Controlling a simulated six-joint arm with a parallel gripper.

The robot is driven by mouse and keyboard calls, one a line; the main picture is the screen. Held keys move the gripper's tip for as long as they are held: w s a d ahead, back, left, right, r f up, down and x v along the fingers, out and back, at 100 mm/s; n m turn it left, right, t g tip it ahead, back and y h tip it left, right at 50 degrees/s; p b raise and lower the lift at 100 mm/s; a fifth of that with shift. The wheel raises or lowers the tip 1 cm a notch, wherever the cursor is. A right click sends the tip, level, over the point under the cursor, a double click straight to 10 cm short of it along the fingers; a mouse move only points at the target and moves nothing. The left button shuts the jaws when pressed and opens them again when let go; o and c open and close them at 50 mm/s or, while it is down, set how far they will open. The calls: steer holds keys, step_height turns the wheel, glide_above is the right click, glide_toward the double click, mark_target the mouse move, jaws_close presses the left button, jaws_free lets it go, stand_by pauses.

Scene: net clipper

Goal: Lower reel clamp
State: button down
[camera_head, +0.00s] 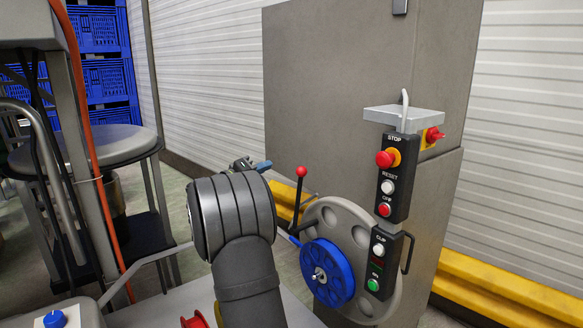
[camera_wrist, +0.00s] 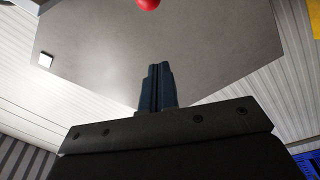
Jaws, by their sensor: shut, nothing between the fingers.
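The reel (camera_head: 357,245) is a large grey disc with round holes, mounted on the grey cabinet, with a blue hub (camera_head: 327,272) at its centre front. A thin black lever with a red ball knob (camera_head: 301,171) rises at the reel's upper left and looks upright; I take it as the clamp handle. My gripper (camera_head: 264,166) is left of the knob in the head view, apart from it, partly hidden by my arm. In the wrist view my gripper's blue fingers (camera_wrist: 158,72) are together and empty. The red knob (camera_wrist: 148,4) shows beyond them at the top edge.
A control box with a red stop button (camera_head: 385,159) and several other buttons stands right of the reel. A yellow guard rail (camera_head: 510,296) runs low along the wall. A round stool-like seat (camera_head: 90,140) and blue crates (camera_head: 100,85) are at the left.

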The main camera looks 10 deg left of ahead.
stand_by(0.3)
steer(key=w+d+f, duration=0.1)
steer(key=w+d, duration=0.4)
steer(key=d, duration=0.2)
steer(key=shift+d, duration=0.4)
stand_by(0.4)
